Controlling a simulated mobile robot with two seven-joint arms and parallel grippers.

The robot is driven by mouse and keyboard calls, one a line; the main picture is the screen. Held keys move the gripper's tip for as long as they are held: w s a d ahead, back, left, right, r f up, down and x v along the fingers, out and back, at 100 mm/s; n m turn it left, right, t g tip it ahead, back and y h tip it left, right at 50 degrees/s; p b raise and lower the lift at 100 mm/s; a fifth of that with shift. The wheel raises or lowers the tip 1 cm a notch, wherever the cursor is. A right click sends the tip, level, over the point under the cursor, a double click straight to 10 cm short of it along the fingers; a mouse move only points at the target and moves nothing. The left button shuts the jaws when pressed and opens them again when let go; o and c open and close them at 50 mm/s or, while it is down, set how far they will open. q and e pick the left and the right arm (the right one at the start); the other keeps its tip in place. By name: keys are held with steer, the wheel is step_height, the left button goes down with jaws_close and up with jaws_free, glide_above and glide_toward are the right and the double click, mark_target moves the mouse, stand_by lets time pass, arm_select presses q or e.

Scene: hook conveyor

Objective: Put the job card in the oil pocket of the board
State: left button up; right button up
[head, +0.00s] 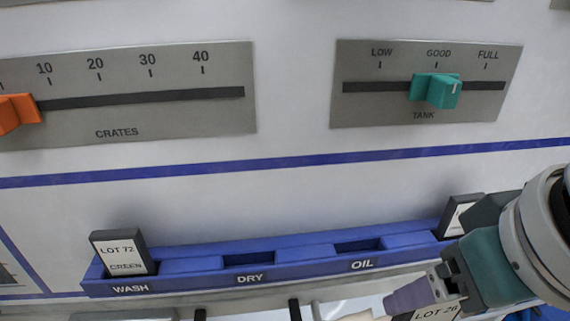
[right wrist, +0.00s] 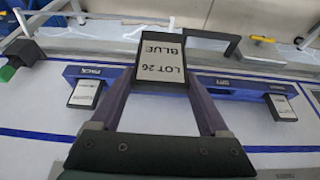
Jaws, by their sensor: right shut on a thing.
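The job card (right wrist: 160,62), reading LOT 26 BLUE, is held between the purple fingers of my right gripper (head: 408,297). In the head view only part of the card (head: 436,314) shows at the bottom edge, below and in front of the board. The blue board (head: 205,264) runs along the wall. Its oil pocket (head: 358,246), above the OIL label, is empty. The gripper is apart from the board, below and right of that pocket. My left gripper is not in view.
A LOT 72 GREEN card (head: 122,256) stands in the wash pocket. The dry pocket (head: 248,259) is empty. Another card (head: 460,213) stands in the right end pocket, partly hidden by my arm. Orange (head: 16,112) and teal (head: 437,91) sliders are on panels above.

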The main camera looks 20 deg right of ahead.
steer(key=shift+w+d+f, duration=0.55)
steer(key=shift+w+f, duration=0.05)
steer(key=shift+w, duration=1.85)
steer(key=shift+w+d+f, duration=0.55)
steer(key=shift+w+d, duration=0.05)
steer(key=shift+w, duration=1.85)
steer(key=shift+w+d+f, duration=0.55)
steer(key=shift+w+f, duration=0.05)
steer(key=shift+w, duration=1.85)
steer(key=o, duration=1.2)
steer(key=shift+f, duration=0.1)
